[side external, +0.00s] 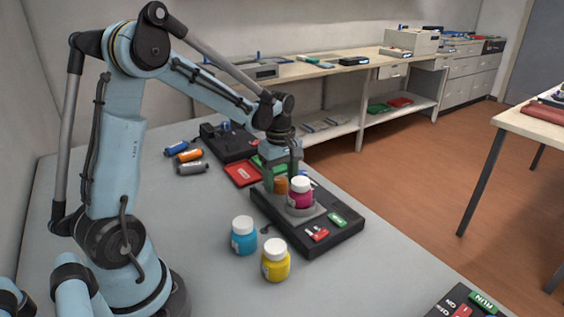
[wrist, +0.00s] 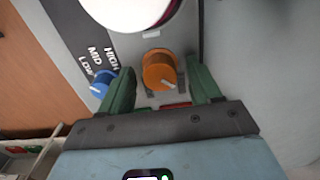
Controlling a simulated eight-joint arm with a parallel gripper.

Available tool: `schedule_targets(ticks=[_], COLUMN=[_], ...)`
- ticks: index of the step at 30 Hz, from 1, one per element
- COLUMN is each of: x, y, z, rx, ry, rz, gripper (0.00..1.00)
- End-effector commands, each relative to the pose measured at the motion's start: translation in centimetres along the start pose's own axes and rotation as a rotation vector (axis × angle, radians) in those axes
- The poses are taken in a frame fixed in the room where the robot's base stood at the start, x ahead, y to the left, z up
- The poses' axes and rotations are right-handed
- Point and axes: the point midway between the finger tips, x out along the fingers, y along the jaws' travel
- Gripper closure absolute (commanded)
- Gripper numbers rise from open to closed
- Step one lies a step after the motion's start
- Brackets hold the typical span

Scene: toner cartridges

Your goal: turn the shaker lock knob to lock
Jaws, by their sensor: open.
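The shaker (side external: 335,232) is a dark base on the grey table with a magenta, white-capped bottle (side external: 300,195) standing in it. Its orange knob (side external: 281,185) sits beside the bottle, and in the wrist view the orange knob (wrist: 158,72) has a pale mark on its face. My gripper (wrist: 162,74) is open, with one green finger on each side of the orange knob. Contact with the knob cannot be told. In the side view my gripper (side external: 280,174) is above and around the knob. Red and green marks below the knob are partly hidden by my gripper.
A blue knob (wrist: 101,84) marked LOW, MID, HIGH is left of the left finger. A blue bottle (side external: 244,236) and a yellow bottle (side external: 275,260) stand in front of the shaker. A red tray (side external: 242,173) and several small cartridges (side external: 190,156) lie behind.

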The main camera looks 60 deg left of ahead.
Motion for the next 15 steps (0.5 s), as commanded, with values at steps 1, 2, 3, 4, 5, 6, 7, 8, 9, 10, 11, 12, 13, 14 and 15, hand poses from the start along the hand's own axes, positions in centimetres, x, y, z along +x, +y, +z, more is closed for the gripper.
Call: schedule_targets(ticks=[1,2,3,4,5,6,7,8,9,10,11,12,13,14,15], x=[-0.01,-0.01,-0.02,-0.02,-0.02,-0.03,-0.03,-0.03,-0.03,-0.04,-0.04,-0.04,-0.04,-0.04,-0.04], y=[0.00,0.00,0.00,0.00,0.00,0.00,0.00,0.00,0.00,0.00,0.00,-0.01,-0.01,-0.01,-0.01], z=[0.00,0.00,0.00,0.00,0.00,0.00,0.00,0.00,0.00,0.00,0.00,0.00,0.00,0.00,0.00], rx=[0.000,0.000,0.000,0.000,0.000,0.000,0.000,0.000,0.000,0.000,0.000,0.000,0.000,0.000,0.001], ry=[0.000,0.000,0.000,0.000,0.000,0.000,0.000,0.000,0.000,0.000,0.000,0.000,0.000,0.000,0.000], rz=[0.000,0.000,0.000,0.000,0.000,0.000,0.000,0.000,0.000,0.000,0.000,0.000,0.000,0.000,0.000], gripper=[0.37,0.37,0.43,0.48,0.52,0.58,0.63,0.68,0.74,0.78,0.83,0.89,0.93,0.93,0.93])
